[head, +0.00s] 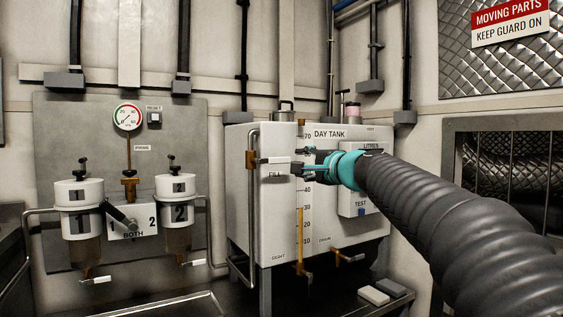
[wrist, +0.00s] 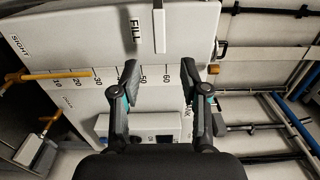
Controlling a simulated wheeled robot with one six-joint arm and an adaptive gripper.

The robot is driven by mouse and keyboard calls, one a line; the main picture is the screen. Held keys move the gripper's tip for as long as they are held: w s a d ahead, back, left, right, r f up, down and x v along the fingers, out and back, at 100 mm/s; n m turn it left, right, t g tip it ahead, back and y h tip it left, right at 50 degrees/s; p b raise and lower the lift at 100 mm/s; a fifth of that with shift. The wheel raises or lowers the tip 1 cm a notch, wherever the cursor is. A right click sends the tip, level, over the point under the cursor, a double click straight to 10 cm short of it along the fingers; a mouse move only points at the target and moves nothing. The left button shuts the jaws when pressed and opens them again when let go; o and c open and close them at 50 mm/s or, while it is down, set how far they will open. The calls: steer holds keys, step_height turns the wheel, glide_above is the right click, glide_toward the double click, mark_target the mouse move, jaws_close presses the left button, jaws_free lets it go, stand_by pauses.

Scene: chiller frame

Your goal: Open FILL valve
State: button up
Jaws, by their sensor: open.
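The FILL valve has a brass body (head: 251,160) on the pipe at the left of the day tank, and a white lever (head: 275,160) lying level to the right, above the FILL label. In the wrist view the white lever (wrist: 160,32) runs down from the top edge beside the FILL label (wrist: 135,32); the valve body is out of that view. My gripper (head: 298,161) is open in front of the tank, just right of the lever's free end. In the wrist view my gripper (wrist: 160,70) has nothing between its fingers, and the lever's end lies just above the gap.
A filter panel (head: 50,125) with two canisters stands left.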

mark_target(282, 160)
steer(key=p+x, duration=0.3)
steer(key=x, duration=0.8)
steer(key=shift+w+a, duration=0.15)
steer(key=shift+a, duration=0.05)
jaws_close()
